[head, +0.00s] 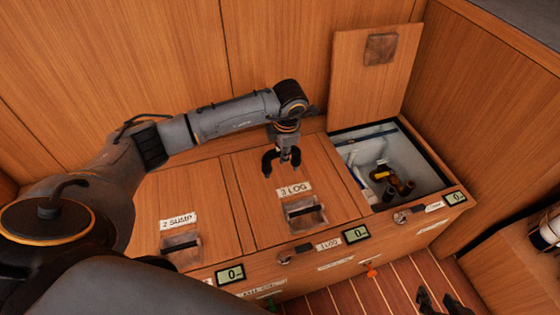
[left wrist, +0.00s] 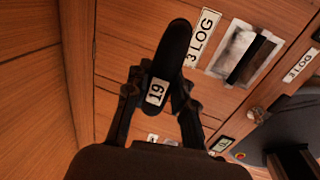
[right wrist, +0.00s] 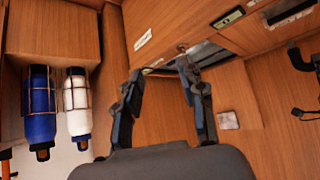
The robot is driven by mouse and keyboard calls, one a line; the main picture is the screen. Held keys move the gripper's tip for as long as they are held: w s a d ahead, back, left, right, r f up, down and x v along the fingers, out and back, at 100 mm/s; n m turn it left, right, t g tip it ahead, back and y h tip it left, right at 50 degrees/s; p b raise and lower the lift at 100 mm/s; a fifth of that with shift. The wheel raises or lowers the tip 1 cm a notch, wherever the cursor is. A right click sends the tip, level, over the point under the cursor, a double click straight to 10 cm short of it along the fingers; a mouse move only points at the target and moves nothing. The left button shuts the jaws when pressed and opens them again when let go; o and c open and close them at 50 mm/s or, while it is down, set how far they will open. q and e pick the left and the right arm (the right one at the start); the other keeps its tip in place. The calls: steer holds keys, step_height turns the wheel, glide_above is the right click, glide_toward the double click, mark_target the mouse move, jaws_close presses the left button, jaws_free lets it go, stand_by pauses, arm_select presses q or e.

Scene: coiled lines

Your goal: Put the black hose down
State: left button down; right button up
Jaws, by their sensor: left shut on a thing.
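The black hose (left wrist: 178,48) shows in the left wrist view as a short dark rounded piece with a white tag reading 19. My left gripper (left wrist: 158,92) is shut on it, with a finger on each side. In the head view my left gripper (head: 282,165) hangs over the middle wooden lid (head: 250,215), marked 3 LOG. The hose is hard to tell from the dark fingers there, and I cannot tell whether it touches the lid. My right gripper (head: 440,302) is at the lower right edge of the head view. Its fingers (right wrist: 160,100) are apart and empty in the right wrist view.
Right of the middle lid, an open locker (head: 410,160) holds pipes and a yellow-handled fitting (head: 382,175); its raised lid (head: 372,85) leans behind. The lid marked 2 SUMP (head: 160,205) is shut. A blue bottle (right wrist: 40,110) and a white bottle (right wrist: 77,105) stand in wall racks.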

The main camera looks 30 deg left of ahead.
arm_select(q)
steer(key=shift+w+a+f, duration=0.3)
steer(key=shift+a+f, duration=0.2)
steer(key=shift+f, duration=0.3)
step_height(320, 180, down, 3)
steer(key=shift+b, duration=0.7)
arm_select(e)
steer(key=w+a+r+t+y, duration=0.1)
steer(key=w+a+r+t, duration=0.1)
steer(key=w+r+t, duration=0.2)
steer(key=shift+w+r+t, duration=0.3)
steer(key=shift+w+r, duration=0.3)
steer(key=shift+r, duration=0.15)
arm_select(q)
steer(key=shift+f, duration=0.15)
steer(key=c, duration=1.1)
jaws_free()
arm_select(e)
steer(key=shift+w+a+r, duration=0.15)
steer(key=shift+w+r, duration=0.1)
steer(key=shift+r, duration=0.1)
